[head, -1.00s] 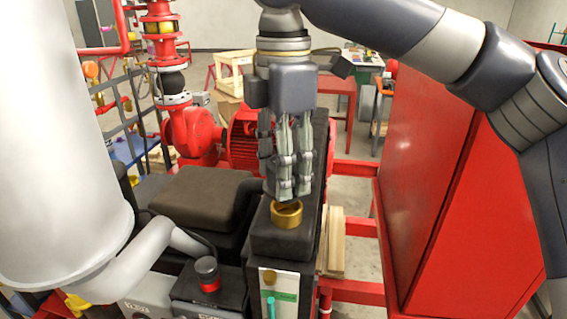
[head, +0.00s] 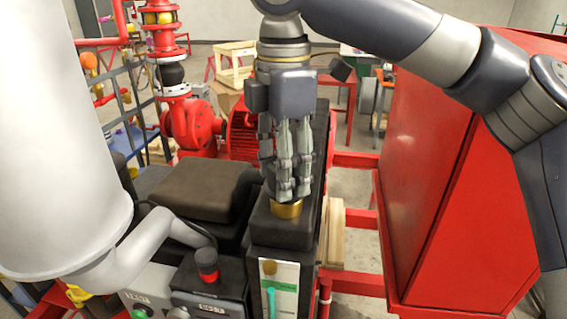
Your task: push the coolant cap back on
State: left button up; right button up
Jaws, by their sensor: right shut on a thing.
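My right gripper (head: 286,192) points straight down over the black coolant tank (head: 275,232). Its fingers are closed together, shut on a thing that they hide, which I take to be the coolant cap. The brass filler neck (head: 287,210) stands on the tank's top, and the fingertips are right at its upper rim. The fingers cover the neck's opening, so I cannot tell how the cap sits on it. My left gripper is not in view.
A large red cabinet (head: 450,190) stands close on the right, beside my right arm. A dark padded block (head: 195,190) lies left of the tank. A control box with a red-ringed black knob (head: 207,262) is in front left. Wooden boards (head: 333,235) stand right of the tank.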

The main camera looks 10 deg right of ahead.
jog(key=shift+f, duration=0.6)
jog(key=o, duration=1.2)
jog(key=shift+o, duration=0.2)
jog(key=shift+r, duration=0.1)
notch_tip(320, 180, up, 12)
jog(key=shift+f, duration=0.1)
